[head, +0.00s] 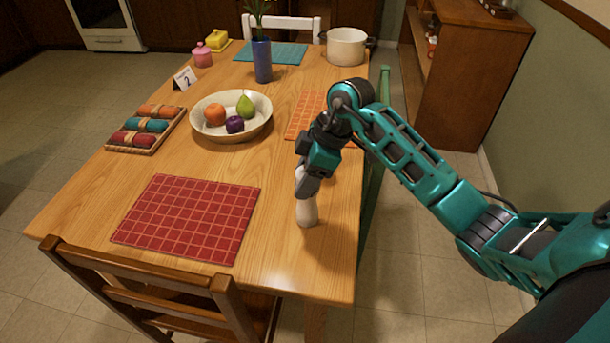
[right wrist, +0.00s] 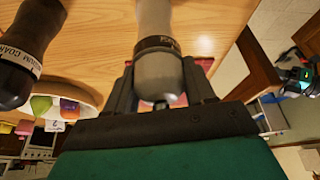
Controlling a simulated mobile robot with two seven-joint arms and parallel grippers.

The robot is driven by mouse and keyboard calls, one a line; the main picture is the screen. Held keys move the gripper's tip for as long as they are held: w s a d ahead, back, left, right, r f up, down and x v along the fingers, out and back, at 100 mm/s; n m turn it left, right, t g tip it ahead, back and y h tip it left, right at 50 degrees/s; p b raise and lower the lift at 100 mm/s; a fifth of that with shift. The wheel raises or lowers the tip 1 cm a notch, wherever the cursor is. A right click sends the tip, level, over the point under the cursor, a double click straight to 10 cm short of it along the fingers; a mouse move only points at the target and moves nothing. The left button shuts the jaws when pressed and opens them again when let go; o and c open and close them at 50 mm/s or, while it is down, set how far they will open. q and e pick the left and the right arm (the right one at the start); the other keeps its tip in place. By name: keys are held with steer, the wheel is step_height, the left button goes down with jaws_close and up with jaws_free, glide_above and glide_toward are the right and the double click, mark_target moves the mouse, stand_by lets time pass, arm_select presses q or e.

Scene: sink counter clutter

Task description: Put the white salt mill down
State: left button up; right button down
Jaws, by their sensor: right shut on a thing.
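The white salt mill (head: 307,211) is held upright by my right gripper (head: 306,185), over the bare wood at the table's near right part. It stands to the right of the red checked placemat. I cannot tell whether its base touches the table. In the right wrist view the mill (right wrist: 157,65) sits between the two fingers, which are shut on it, with a dark band around it. A dark mill with a pale label (right wrist: 28,45) is beside it there; I cannot make it out in the head view. My left gripper is not in view.
The red placemat (head: 188,218) lies left of the mill. A fruit bowl (head: 206,129), an orange placemat (head: 303,113), a blue vase (head: 262,60), a white pot (head: 346,46) and a tray of rolled napkins (head: 158,144) are farther back. A wooden chair (head: 150,290) stands at the near edge.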

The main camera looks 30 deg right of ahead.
steer(key=c, duration=0.6)
jaws_free()
steer(key=shift+f, duration=0.1)
steer(key=shift+o, duration=1.1)
steer(key=p+v, duration=0.1)
steer(key=v, duration=1.1)
steer(key=shift+s, duration=0.1)
